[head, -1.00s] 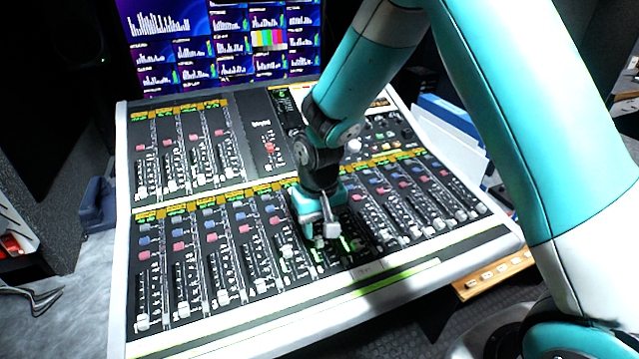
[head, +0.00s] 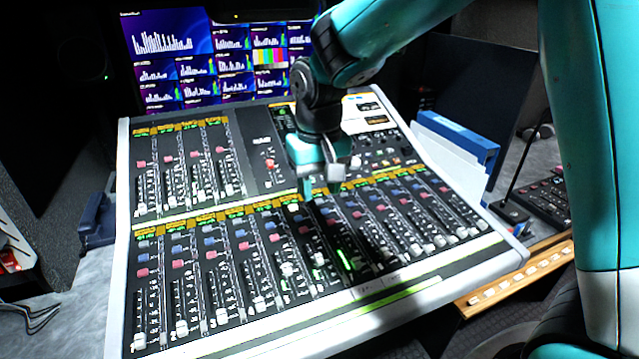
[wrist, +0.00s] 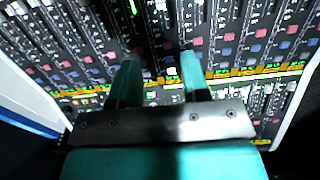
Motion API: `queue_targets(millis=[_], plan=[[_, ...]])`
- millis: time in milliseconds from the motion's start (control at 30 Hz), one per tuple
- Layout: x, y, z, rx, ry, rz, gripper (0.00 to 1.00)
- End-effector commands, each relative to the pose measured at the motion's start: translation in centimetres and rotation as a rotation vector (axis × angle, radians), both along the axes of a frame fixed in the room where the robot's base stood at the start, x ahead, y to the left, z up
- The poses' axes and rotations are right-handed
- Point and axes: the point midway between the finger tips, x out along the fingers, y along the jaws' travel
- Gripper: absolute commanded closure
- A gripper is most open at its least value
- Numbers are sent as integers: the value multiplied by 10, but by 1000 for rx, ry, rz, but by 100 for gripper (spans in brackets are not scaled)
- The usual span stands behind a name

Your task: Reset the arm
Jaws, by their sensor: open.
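My gripper (head: 318,190) is over the upper middle part of a large mixing console (head: 122,262) in the head view. In the wrist view my gripper (wrist: 160,72) shows two teal fingers spread apart with nothing between them. Rows of faders and red, blue and white buttons on the console lie beyond the fingertips. The fingers appear to be above the panel, though the exact gap cannot be told. My gripper hides part of the console's middle in the head view.
A screen (head: 165,60) with bar graphs stands behind the console. A blue binder (head: 455,135) and papers are at its right, near a small black keypad (head: 552,200). A wooden ledge (head: 520,275) runs along the right front. A dark speaker-like box is at the left.

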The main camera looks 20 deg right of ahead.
Motion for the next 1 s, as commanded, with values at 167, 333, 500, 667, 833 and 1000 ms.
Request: queue_targets(millis=[167, 333, 500, 667, 833, 1000], plan=[[0, 0, 0, 0, 0, 0, 57], [-21, 6, 14, 37, -13, 64, 57], [-95, 23, 45, 158, -48, 276, 57], [-170, 37, 60, 272, -85, 474, 57], [-215, 43, 63, 341, -109, 592, 57], [-223, 45, 63, 354, -113, 615, 57]])
